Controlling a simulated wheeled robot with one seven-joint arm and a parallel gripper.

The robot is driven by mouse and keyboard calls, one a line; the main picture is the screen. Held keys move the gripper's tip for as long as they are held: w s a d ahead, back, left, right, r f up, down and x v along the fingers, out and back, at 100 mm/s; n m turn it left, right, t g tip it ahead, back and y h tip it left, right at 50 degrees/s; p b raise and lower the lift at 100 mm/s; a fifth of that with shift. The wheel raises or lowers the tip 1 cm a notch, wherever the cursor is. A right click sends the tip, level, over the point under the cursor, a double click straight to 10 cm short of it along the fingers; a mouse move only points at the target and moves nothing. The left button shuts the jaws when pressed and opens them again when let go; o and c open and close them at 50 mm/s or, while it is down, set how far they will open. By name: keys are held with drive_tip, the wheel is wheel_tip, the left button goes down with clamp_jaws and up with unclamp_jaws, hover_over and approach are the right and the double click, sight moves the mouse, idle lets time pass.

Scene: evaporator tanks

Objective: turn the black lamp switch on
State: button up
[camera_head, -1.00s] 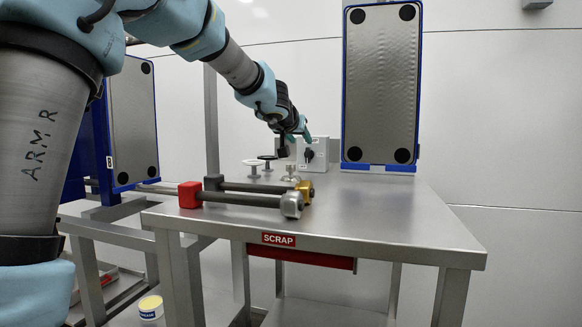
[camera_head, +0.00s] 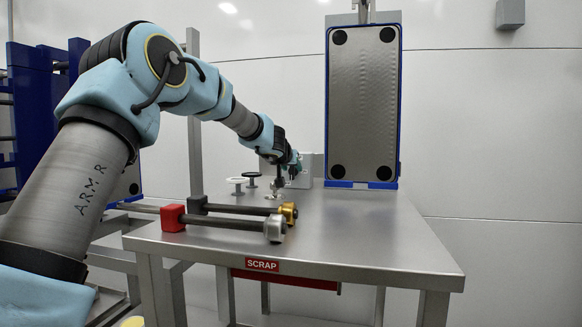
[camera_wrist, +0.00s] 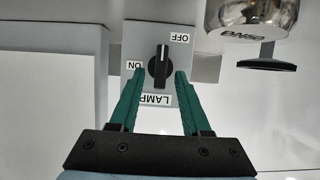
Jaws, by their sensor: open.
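The black lamp switch (camera_wrist: 159,67) is a rotary knob on a grey box (camera_wrist: 180,32) in the wrist view. Labels beside it read ON, OFF and LAMP, upside down in this view. The knob's white mark points along the picture's vertical, between the ON and OFF labels. My gripper (camera_wrist: 160,73) is open, with one green finger on each side of the knob; I cannot tell whether either touches it. In the head view my gripper (camera_head: 292,167) is at the box (camera_head: 304,178) at the back of the table, and hides the knob.
The steel table (camera_head: 350,235) has a clear right side. Two bars with red (camera_head: 173,218) and black ends lie at its front left. A blue-framed plate (camera_head: 363,105) stands behind.

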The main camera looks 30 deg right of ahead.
clamp_jaws()
idle(0.3)
